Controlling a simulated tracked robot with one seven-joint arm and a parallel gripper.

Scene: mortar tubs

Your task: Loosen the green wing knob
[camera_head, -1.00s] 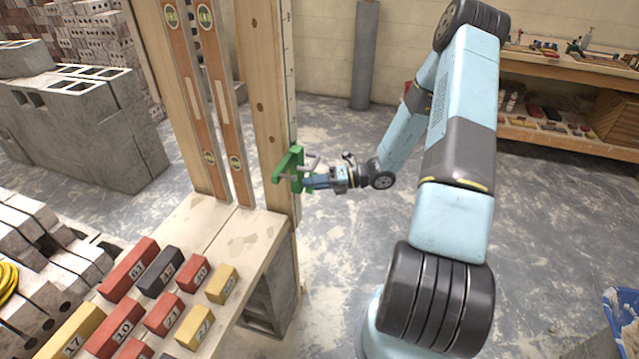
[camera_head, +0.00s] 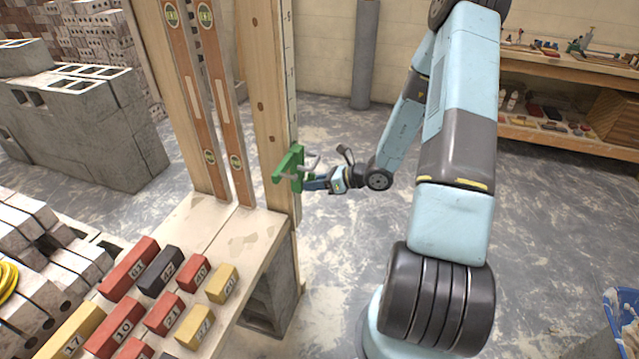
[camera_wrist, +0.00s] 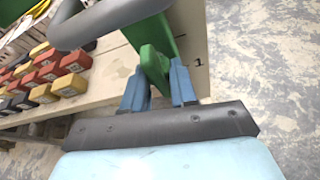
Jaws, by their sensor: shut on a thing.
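The green wing knob (camera_wrist: 152,66) sits between the two blue fingers of my gripper (camera_wrist: 160,84) in the wrist view, and the fingers are shut on it. It belongs to a green clamp-like bracket (camera_head: 288,166) on the side of the upright wooden post (camera_head: 262,90). In the head view my gripper (camera_head: 313,183) reaches the bracket from the right, and the knob itself is mostly hidden there. A grey curved handle (camera_wrist: 110,22) passes close above the knob in the wrist view.
Coloured numbered blocks (camera_head: 128,318) lie on the wooden bench (camera_head: 250,250) at lower left. Two orange spirit levels (camera_head: 222,85) stand beside the post. Grey concrete blocks (camera_head: 85,130) are at left. The floor (camera_head: 340,270) right of the bench is open.

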